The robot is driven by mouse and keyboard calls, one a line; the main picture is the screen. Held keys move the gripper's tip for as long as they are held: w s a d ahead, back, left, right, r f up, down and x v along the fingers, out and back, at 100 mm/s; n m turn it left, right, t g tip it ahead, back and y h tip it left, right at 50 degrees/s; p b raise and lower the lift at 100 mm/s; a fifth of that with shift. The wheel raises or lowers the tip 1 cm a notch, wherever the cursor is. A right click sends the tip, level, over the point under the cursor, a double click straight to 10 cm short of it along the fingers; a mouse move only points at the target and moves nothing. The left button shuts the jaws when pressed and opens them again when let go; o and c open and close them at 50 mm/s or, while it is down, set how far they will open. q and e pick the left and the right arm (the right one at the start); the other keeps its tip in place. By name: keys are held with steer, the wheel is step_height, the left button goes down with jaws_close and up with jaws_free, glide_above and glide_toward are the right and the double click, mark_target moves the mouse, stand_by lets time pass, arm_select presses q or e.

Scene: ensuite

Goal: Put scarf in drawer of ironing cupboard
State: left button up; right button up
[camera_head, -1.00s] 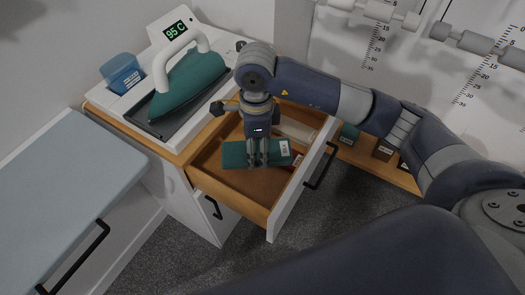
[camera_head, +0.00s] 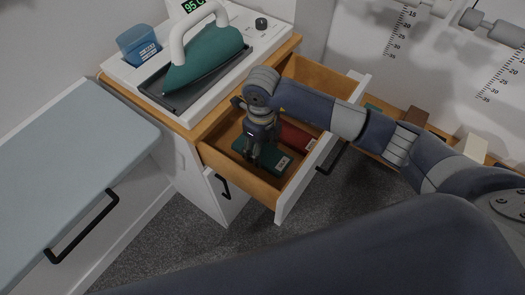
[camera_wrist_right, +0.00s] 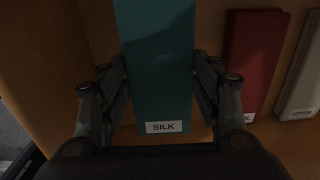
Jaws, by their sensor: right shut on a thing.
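The teal folded scarf (camera_head: 280,163) with a white label is inside the open drawer (camera_head: 233,171) of the ironing cupboard (camera_head: 190,187). My right gripper (camera_head: 256,158) reaches down into the drawer and is shut on the scarf. In the right wrist view the scarf (camera_wrist_right: 158,70) lies between both fingers, and its label reads SILK. Its far end runs out of that view. Whether it rests on the drawer floor is hard to tell. My left gripper is not in view.
A red folded item (camera_wrist_right: 252,62) and a cream one labelled COTTON (camera_wrist_right: 304,85) lie in the drawer, right of the scarf. A pale blue board (camera_head: 70,165) is at left.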

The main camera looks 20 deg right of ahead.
mark_target(262, 151)
step_height(262, 151, down, 3)
steer(key=shift+f, duration=0.1)
steer(key=shift+f, duration=0.1)
steer(key=shift+f, duration=0.1)
steer(key=o, duration=1.1)
